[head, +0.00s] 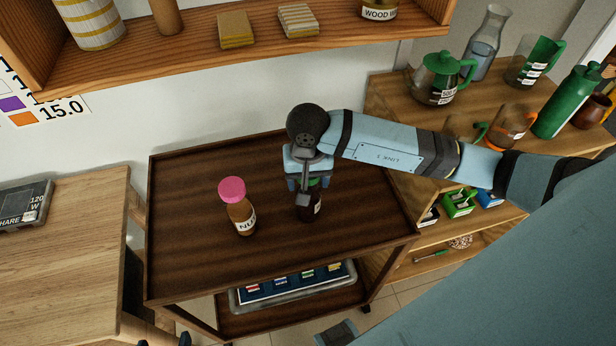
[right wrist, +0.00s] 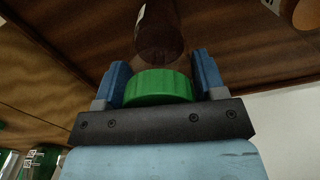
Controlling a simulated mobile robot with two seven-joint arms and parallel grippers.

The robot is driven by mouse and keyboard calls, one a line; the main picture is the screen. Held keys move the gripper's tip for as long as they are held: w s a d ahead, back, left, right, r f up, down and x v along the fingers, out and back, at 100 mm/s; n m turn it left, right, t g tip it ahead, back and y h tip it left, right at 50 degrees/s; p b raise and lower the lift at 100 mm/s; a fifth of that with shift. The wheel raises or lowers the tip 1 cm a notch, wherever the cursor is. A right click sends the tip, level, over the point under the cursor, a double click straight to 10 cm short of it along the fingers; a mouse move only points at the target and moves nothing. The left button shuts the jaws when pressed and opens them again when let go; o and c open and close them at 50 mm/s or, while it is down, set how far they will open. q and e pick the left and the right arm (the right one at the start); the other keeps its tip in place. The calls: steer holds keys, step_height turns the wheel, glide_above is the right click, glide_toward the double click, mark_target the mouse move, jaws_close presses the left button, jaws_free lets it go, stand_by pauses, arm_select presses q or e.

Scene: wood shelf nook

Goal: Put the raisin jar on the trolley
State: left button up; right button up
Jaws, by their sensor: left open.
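A dark jar with a green lid (head: 310,205) is upright at the trolley's top, its label too small to read; I take it for the raisin jar. I cannot tell whether its base touches the wood. My right gripper (head: 308,186) comes down over it from above. In the right wrist view, the green lid (right wrist: 158,86) fills the space between the two blue fingers of that gripper (right wrist: 160,80). The dark brown trolley (head: 190,265) stands in the middle of the head view. A small part of my left gripper (head: 337,333) shows at the bottom edge.
A pink-lidded jar (head: 238,208) stands on the trolley, left of the dark jar. A tray (head: 345,284) lies on the lower shelf. A wall shelf (head: 270,52) hangs behind, a desk (head: 60,255) is left, and a crowded shelf unit (head: 400,110) is right. The trolley's front is clear.

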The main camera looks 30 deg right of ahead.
steer(key=o, duration=0.4)
steer(key=shift+c, duration=0.2)
steer(key=shift+r, duration=0.1)
step_height(320, 180, up, 11)
steer(key=shift+r+b, duration=0.1)
steer(key=shift+b, duration=0.45)
steer(key=shift+r, duration=0.45)
